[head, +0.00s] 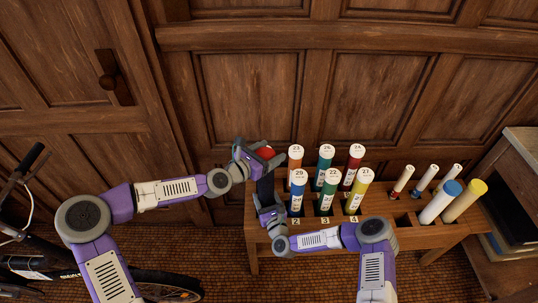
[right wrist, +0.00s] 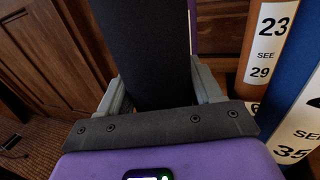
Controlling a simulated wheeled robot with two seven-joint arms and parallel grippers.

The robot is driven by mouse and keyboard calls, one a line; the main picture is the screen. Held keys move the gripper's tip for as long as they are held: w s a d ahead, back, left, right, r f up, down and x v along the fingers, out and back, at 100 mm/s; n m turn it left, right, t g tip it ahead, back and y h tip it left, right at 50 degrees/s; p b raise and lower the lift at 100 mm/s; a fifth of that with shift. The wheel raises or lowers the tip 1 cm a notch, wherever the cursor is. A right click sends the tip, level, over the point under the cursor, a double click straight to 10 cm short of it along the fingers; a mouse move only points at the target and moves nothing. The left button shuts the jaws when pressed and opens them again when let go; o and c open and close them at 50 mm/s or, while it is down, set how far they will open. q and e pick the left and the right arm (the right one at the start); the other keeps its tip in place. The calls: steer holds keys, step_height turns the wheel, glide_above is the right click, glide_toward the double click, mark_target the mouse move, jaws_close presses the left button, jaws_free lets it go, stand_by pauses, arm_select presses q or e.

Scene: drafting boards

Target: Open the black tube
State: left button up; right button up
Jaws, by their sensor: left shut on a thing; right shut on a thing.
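The black tube (head: 265,188) stands upright at the left end of the wooden rack. My right gripper (head: 268,211) is shut on its lower part; in the right wrist view the black tube (right wrist: 142,50) runs up between the two grey fingers (right wrist: 160,90). My left gripper (head: 266,155) is at the top of the tube, shut on a red cap (head: 264,153). The left jaws hide most of the cap, so I cannot tell whether it is seated on the tube or apart from it. The tube's lower end is hidden by my right gripper.
The wooden rack (head: 405,233) holds several numbered tubes close to the right of the black tube, including a blue one (head: 297,197). White tubes (head: 440,203) stand at its right. A bicycle (head: 160,284) is at lower left; panelled wall (head: 250,90) behind.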

mark_target(269, 151)
arm_select(q)
steer(key=shift+r, duration=1.55)
arm_select(e)
steer(key=o, duration=1.6)
steer(key=shift+s, duration=0.1)
arm_select(q)
step_height(269, 151, up, 2)
steer(key=shift+r+p, duration=0.1)
steer(key=shift+p, duration=0.95)
arm_select(e)
steer(key=v, duration=1.2)
